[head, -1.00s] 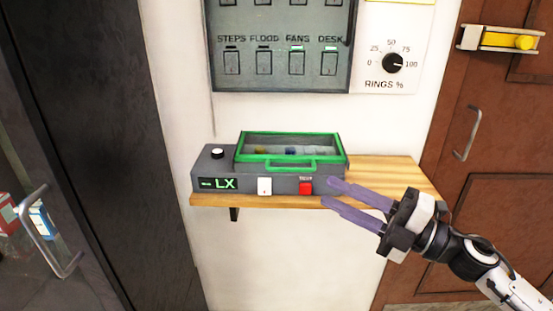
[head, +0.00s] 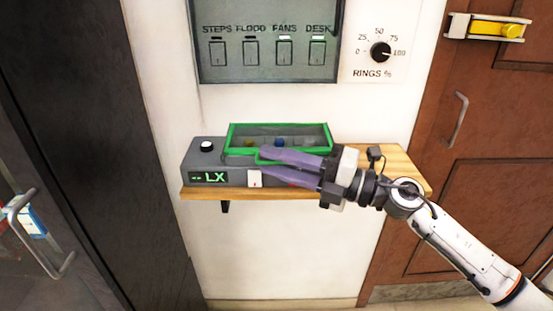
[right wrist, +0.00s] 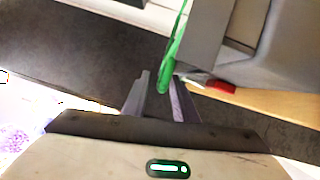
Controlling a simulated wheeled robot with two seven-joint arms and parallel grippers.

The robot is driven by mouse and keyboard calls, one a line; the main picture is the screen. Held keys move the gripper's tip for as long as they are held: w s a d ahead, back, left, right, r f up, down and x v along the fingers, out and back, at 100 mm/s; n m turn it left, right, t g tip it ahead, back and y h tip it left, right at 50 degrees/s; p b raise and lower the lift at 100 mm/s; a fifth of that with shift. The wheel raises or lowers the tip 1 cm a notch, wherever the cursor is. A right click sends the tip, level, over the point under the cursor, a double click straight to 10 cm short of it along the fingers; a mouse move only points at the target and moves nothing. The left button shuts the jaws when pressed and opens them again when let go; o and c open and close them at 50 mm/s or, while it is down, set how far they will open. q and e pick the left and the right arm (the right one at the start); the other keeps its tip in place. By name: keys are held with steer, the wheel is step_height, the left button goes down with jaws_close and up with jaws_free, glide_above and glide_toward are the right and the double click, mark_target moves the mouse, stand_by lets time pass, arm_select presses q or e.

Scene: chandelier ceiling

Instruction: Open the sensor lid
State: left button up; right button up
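The grey sensor box (head: 206,165) with a green LX display sits on a wooden shelf. Its green-framed clear lid (head: 280,125) lies closed on top, with small coloured parts visible through it. My right gripper (head: 264,160) reaches in from the right, its purple fingers in front of the lid's front edge and partly hiding the green handle. In the right wrist view the green handle (right wrist: 164,80) reaches to the gap between the fingertips (right wrist: 160,95). The fingers stand apart; I cannot tell whether they touch the handle. My left gripper is not in view.
The box has a black-and-white knob (head: 207,146) and a white switch (head: 254,178); its red button (right wrist: 221,87) is mostly hidden in the head view. A switch panel (head: 268,75) and dial (head: 380,52) are above. The shelf's right side (head: 405,170) is mostly bare.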

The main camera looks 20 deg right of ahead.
jaws_close()
stand_by(1.4)
